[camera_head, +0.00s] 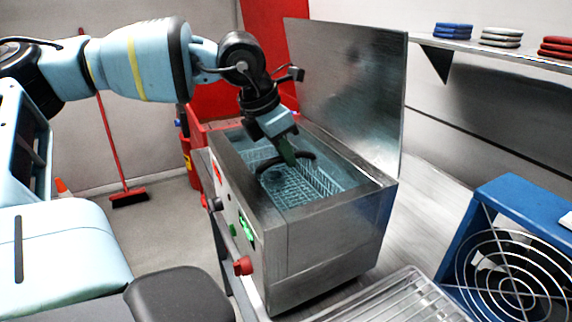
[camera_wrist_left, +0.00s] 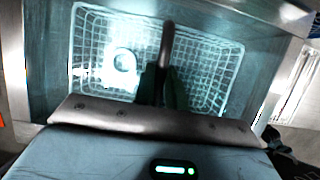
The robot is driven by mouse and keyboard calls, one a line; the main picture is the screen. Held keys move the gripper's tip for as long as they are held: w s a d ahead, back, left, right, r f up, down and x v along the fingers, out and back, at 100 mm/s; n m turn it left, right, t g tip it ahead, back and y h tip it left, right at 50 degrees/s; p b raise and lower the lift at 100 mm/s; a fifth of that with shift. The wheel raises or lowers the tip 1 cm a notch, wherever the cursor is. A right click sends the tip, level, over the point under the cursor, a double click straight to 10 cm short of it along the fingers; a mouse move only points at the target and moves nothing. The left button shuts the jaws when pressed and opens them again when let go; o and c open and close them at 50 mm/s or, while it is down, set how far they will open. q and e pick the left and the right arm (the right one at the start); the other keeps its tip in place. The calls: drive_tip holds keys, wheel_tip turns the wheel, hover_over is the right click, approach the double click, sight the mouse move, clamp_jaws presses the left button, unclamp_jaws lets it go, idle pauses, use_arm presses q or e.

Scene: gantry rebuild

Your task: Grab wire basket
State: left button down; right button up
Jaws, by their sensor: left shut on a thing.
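The wire basket (camera_head: 290,187) sits inside the open metal tank (camera_head: 335,222), and its mesh fills most of the left wrist view (camera_wrist_left: 205,65). A dark curved handle (camera_head: 305,156) rises over the basket, and it also shows in the left wrist view (camera_wrist_left: 167,38). My left gripper (camera_head: 287,155) reaches down into the tank from above and is shut on the handle of the wire basket. Its fingers (camera_wrist_left: 163,88) hide part of the handle. A pale ring-shaped part (camera_wrist_left: 124,63) lies in the basket. My right gripper is not in view.
The tank's raised lid (camera_head: 350,90) stands behind the opening. A wire rack (camera_head: 395,300) is in front, with a blue-framed fan (camera_head: 515,200) to the right. A red broom (camera_head: 128,197) leans at the back left. A shelf (camera_head: 490,47) holds stacked discs.

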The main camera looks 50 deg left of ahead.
use_arm(q)
wheel_tip(320, 180, up, 18)
idle(0.4)
